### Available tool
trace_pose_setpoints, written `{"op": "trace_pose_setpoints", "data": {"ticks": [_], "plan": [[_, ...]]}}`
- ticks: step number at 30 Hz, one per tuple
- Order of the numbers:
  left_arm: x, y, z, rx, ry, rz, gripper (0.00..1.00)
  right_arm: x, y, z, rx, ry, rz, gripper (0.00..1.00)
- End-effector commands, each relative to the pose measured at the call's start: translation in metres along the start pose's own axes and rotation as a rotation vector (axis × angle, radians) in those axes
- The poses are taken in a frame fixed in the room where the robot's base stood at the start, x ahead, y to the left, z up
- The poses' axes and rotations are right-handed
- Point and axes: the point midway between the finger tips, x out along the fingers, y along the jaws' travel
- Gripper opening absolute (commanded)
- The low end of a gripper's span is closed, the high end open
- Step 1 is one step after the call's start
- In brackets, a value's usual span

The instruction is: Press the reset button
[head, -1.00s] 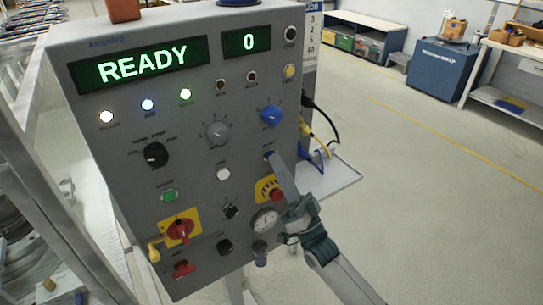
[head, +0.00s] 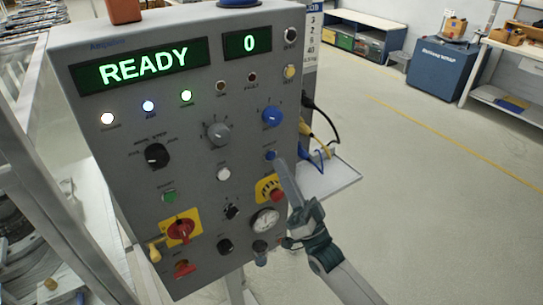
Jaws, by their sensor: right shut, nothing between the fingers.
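The grey control panel (head: 120,135) faces me, its display reading READY and a counter at 0. A small blue button (head: 270,155) sits on its right side below a blue knob (head: 271,116). Its label is too small to read clearly, but it looks like the reset button. My right gripper (head: 277,164) is shut and empty. Its fingertips reach up from the lower right to the lower edge of the blue button. I cannot tell whether they touch it. My left gripper is not in view.
A red emergency stop on yellow (head: 268,189) and a gauge (head: 264,221) lie close to my right fingers. A white button (head: 223,174), green button (head: 169,196) and red rotary switch (head: 181,231) are further left. Cables and a side shelf (head: 335,178) stick out right.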

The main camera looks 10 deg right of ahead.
Motion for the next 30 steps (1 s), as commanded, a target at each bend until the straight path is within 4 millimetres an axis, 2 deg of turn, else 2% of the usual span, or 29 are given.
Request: {"op": "trace_pose_setpoints", "data": {"ticks": [18, 30], "plan": [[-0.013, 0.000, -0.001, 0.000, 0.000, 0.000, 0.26, -0.031, -0.023, -0.024, -0.001, -0.001, 0.000, 0.00], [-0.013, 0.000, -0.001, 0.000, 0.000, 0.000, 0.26, -0.033, -0.024, -0.025, -0.001, 0.000, 0.000, 0.00]]}}
